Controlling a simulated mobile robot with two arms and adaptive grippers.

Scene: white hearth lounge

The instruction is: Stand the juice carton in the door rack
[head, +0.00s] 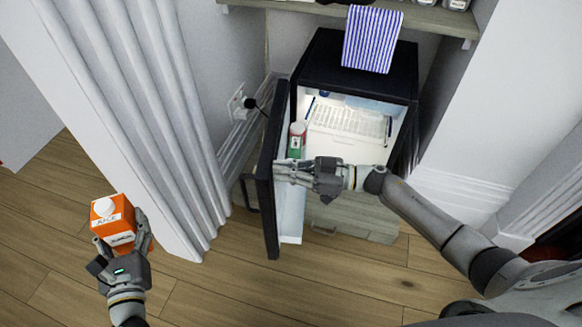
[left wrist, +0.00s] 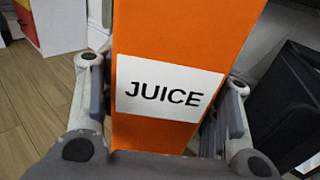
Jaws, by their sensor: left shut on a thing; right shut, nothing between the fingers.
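The juice carton (head: 113,222) is orange with a white cap and a white label. My left gripper (head: 125,240) is shut on it, left of the fridge and above the floor. In the left wrist view the carton (left wrist: 180,45) stands between the fingers with its JUICE label facing the camera. The small black fridge (head: 345,70) is open, its door (head: 268,190) swung toward the left. The white door rack (head: 291,215) runs along the door's inner side. My right gripper (head: 292,172) is shut and empty at the door's inner side, over the rack; contact is unclear.
A green carton-like item with a red top (head: 297,139) stands in the door's far part. A striped cloth (head: 372,38) hangs over the fridge top. A ribbed white column (head: 135,100) stands between the carton and the fridge. Wooden floor (head: 200,290) is clear in front.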

